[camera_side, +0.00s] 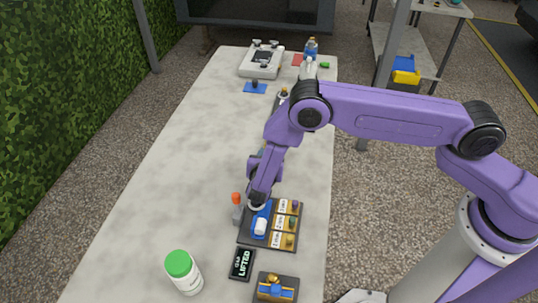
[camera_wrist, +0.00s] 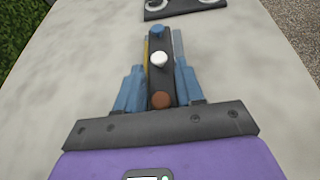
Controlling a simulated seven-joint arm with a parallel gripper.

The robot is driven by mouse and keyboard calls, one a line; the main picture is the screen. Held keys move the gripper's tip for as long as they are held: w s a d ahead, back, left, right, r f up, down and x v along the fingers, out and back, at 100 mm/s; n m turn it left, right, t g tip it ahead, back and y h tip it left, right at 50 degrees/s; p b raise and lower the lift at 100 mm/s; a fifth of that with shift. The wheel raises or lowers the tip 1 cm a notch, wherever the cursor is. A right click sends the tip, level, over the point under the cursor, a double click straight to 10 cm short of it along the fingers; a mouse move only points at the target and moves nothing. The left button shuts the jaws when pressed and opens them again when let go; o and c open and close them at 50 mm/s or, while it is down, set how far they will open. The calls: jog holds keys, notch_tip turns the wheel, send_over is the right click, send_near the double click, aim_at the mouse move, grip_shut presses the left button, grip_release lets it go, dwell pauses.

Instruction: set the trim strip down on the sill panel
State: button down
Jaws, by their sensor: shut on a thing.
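In the wrist view my gripper (camera_wrist: 160,88) has its blue fingers closed on either side of a narrow dark strip, which I take to be the trim strip (camera_wrist: 159,80). The strip has a blue, a white and a brown knob along its length. In the side view my gripper (camera_side: 262,205) points down at the left part of a dark panel with yellow labelled rows (camera_side: 270,244). A blue and white part shows below it there. The strip is not clear in that view, and I cannot tell whether it touches anything. I cannot tell which thing is the sill panel.
A small display reading LIFTED (camera_side: 242,264) and a dark block with blue and yellow parts (camera_side: 276,288) lie nearer. A green-capped white bottle (camera_side: 184,272) stands front left. A white device (camera_side: 262,60) and bottle (camera_side: 310,50) are at the far end. The table's left side is largely clear.

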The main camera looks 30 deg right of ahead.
jog(key=shift+f, duration=0.15)
jog(key=c, duration=0.6)
grip_release()
jog(key=shift+v, duration=3.8)
